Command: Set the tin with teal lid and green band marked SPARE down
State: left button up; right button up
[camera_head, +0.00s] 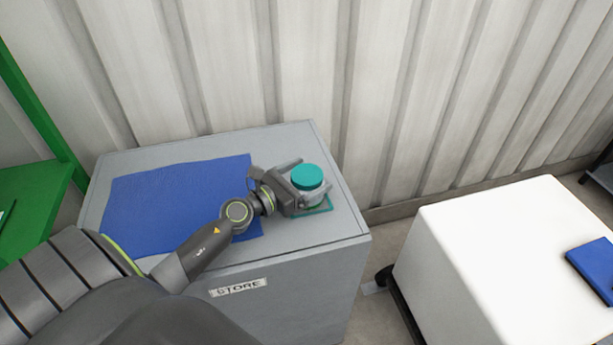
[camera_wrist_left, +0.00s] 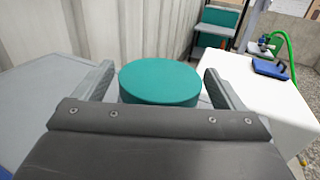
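The tin with the teal lid (camera_head: 307,176) is at the right part of the grey cabinet top, over a teal square outline (camera_head: 322,210). Its lid also shows in the left wrist view (camera_wrist_left: 160,83). The green band and SPARE marking are hidden. My left gripper (camera_head: 309,182) reaches around the tin, one finger on each side. In the left wrist view the fingers (camera_wrist_left: 160,82) stand slightly apart from the lid, with narrow gaps, so it looks open. The tin looks upright; its base is hidden by the gripper. My right gripper is not in view.
The grey cabinet (camera_head: 290,285) is labelled STORE and carries a blue mat (camera_head: 150,205) to the left. A corrugated wall (camera_head: 400,90) stands close behind. A white table (camera_head: 480,250) with a blue item (camera_head: 595,265) is at the right, across a floor gap. Green shelving (camera_head: 30,205) is at the left.

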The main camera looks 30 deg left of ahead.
aim_at(294, 185)
pick_arm(q)
jog(key=shift+r, duration=0.15)
jog(key=b+v, duration=0.1)
jog(key=v, duration=0.1)
jog(key=b+v, duration=0.1)
jog(key=v, duration=0.3)
jog(key=shift+s+f+b, duration=0.2)
jog(key=shift+f+b, duration=0.1)
jog(key=shift+b, duration=0.1)
jog(key=b+v, duration=0.3)
jog(key=shift+s+a+b, duration=0.15)
jog(key=shift+s+b, duration=0.15)
jog(key=shift+b, duration=0.05)
jog(key=shift+s+a+r+b, duration=0.1)
jog(key=shift+s+a+b, duration=0.25)
jog(key=shift+b, duration=0.45)
jog(key=shift+s+r+b, duration=0.1)
jog(key=shift+s+b, duration=0.25)
jog(key=shift+b, duration=0.3)
jog(key=shift+s+d+b, duration=0.1)
jog(key=shift+s+b, duration=0.1)
jog(key=shift+b, duration=0.1)
jog(key=shift+r, duration=0.2)
